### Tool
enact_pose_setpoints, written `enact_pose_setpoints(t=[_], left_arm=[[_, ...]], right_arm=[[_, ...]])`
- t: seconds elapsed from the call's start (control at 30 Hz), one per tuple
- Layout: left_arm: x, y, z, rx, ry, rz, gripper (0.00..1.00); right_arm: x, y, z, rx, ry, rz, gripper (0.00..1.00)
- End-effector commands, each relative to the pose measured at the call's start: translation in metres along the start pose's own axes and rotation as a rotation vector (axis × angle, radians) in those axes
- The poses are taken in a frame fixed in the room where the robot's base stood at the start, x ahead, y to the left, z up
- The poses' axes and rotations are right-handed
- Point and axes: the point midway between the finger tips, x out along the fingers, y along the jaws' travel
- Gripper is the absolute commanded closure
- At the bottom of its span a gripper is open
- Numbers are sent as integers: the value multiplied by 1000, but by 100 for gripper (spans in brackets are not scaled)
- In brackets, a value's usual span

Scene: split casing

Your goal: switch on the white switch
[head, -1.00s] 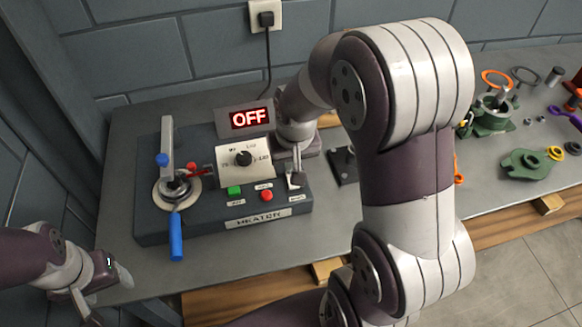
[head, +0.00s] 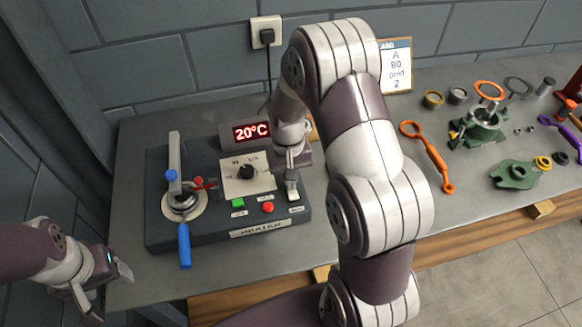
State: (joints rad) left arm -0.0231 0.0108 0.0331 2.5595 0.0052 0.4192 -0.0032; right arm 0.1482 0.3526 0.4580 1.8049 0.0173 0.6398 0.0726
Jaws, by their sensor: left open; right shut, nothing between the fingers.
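The heater box (head: 200,235) sits on the grey table, with its label plate at the front. The white switch (head: 293,193) is at the box's right front, just below my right gripper (head: 291,180); the fingers partly cover it, and I cannot tell whether they touch it. The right gripper is shut and empty. The display (head: 252,132) reads 20°C in red. My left gripper (head: 108,290) is open and empty at the table's left front edge, away from the box.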

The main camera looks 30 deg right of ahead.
Motion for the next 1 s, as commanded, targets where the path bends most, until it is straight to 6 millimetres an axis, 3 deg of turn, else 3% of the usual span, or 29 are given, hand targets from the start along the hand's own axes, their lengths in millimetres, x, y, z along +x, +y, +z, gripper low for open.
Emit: enact_pose_setpoints(t=[0.2,0.7,1.0], left_arm=[[3,0,1,0,-1,0,34],[-3,0,0,0,-1,0,34],[-6,0,0,0,-1,0,34]], right_arm=[[12,0,4,2,-22,1,100],[13,0,23,1,-32,1,100],[9,0,23,1,-33,1,100]])
